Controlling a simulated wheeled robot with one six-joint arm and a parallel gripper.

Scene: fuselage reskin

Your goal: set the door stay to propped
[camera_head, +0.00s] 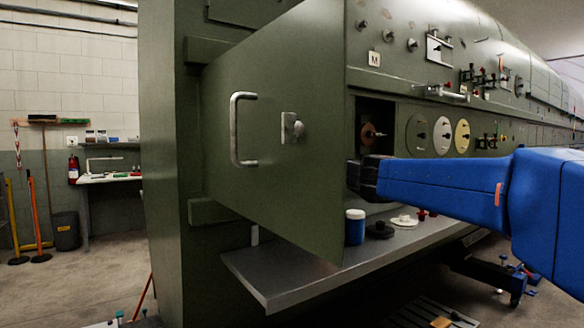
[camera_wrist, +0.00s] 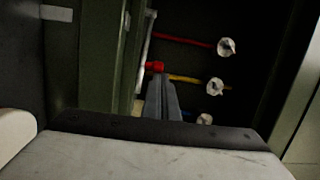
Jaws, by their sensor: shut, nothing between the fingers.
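The green door (camera_head: 285,140) stands open in the head view, with a bar handle (camera_head: 236,130) and a small latch (camera_head: 291,128) on its face. In the wrist view a pale rod (camera_wrist: 145,50) with a red end (camera_wrist: 154,67) lies along the inside edge of the compartment. It may be the door stay; I cannot tell its setting. My gripper (camera_wrist: 161,82) is shut and empty, its fingertips just below the red end in the picture. I cannot tell whether they touch.
In the wrist view a red cable (camera_wrist: 185,40), a yellow cable (camera_wrist: 190,79) and white round fittings (camera_wrist: 226,47) sit inside the dark compartment. Below the door a grey shelf (camera_head: 290,275) holds a blue jar (camera_head: 355,228) with a white lid and small parts.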

